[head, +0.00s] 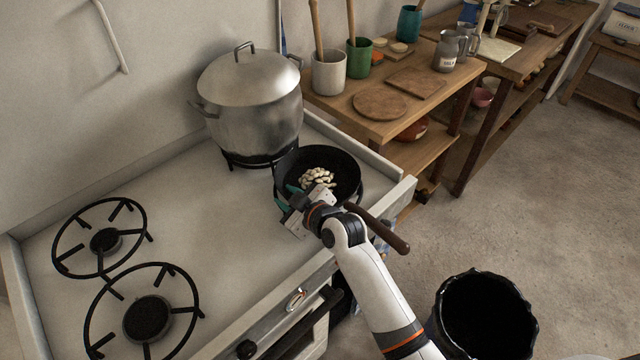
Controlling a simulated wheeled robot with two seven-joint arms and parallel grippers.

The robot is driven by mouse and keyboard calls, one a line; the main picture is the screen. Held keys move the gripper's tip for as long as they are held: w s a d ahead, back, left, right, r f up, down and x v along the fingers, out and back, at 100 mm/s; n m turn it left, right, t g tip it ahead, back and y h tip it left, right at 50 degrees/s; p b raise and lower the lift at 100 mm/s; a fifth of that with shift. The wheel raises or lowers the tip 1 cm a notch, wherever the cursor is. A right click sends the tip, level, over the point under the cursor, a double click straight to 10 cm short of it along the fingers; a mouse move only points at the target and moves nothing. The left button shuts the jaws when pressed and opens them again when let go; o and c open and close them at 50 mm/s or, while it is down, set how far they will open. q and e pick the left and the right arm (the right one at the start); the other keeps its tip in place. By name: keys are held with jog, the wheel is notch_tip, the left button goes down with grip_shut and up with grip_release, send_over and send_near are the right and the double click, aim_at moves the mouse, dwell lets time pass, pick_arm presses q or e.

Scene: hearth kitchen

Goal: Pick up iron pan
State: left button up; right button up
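My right gripper (287,196) is at the pan's near left rim, with teal fingertips close to or over the rim. Whether it touches the pan, and how far the fingers are apart, is unclear. My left gripper is not in view.
A large lidded metal pot (248,100) stands just left of the pan. Two empty burners (147,318) are on the left of the stove (215,232). A wooden table (440,84) stands behind at right. A black bin (484,312) is on the floor.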

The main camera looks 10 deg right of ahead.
grip_shut()
jog(key=shift+f, duration=0.1)
dwell(1.1)
jog(key=shift+r, duration=0.2)
